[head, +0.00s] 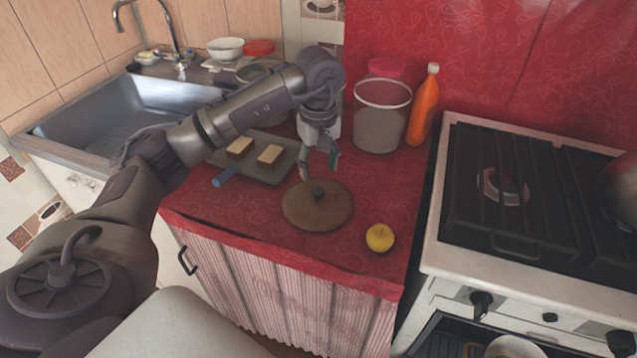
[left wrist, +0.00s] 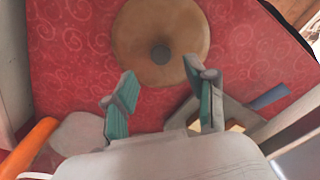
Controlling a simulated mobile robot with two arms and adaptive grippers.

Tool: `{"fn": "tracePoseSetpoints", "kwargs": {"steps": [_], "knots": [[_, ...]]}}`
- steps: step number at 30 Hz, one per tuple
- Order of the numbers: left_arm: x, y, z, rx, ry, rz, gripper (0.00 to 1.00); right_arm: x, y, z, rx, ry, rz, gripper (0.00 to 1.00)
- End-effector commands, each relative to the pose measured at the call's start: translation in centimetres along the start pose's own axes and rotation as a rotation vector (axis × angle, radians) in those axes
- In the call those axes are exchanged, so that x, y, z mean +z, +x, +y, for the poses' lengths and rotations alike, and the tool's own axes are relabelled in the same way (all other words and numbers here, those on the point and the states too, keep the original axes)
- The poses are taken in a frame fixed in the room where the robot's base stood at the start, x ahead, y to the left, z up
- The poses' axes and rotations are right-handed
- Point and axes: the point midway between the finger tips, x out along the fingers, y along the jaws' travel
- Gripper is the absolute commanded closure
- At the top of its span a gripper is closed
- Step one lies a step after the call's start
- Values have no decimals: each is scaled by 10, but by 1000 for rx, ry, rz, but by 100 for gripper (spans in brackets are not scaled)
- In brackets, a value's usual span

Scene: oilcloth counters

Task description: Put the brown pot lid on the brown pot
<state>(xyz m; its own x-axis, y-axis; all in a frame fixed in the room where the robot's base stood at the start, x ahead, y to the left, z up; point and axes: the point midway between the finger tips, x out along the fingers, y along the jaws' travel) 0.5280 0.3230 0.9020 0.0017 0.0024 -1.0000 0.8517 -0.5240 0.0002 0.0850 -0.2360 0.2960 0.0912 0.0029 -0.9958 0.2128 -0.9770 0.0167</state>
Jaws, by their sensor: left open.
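The brown pot lid (head: 318,212) lies flat on the red counter, with a dark round knob in its middle. It also shows in the left wrist view (left wrist: 160,25), ahead of the fingertips. My left gripper (head: 320,165) is open and empty, above the lid and just behind its knob, pointing down. Its two green-padded fingers (left wrist: 160,90) are spread apart in the left wrist view. At the right edge of the head view a dark round vessel (head: 620,190) is partly cut off on the stove; it may be the brown pot. My right gripper is not in view.
A tray (head: 282,142) with bread slices lies left of the lid. A yellow apple (head: 380,237) is right of it. A clear bucket (head: 381,122) and an orange bottle (head: 424,105) stand behind. The stove (head: 450,190) is right, the sink (head: 130,110) left.

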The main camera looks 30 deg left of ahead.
Motion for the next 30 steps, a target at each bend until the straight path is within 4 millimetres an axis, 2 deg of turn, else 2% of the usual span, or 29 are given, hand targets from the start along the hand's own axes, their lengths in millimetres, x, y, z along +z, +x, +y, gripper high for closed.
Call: {"fn": "tracePoseSetpoints", "kwargs": {"steps": [3, 9, 30], "knots": [[-1, -23, 0, 3, -1, 2, 44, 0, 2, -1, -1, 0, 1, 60], [0, -43, 0, -1, -1, 0, 44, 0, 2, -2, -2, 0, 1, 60], [0, -46, 0, -1, -1, -1, 44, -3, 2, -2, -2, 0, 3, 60]]}}
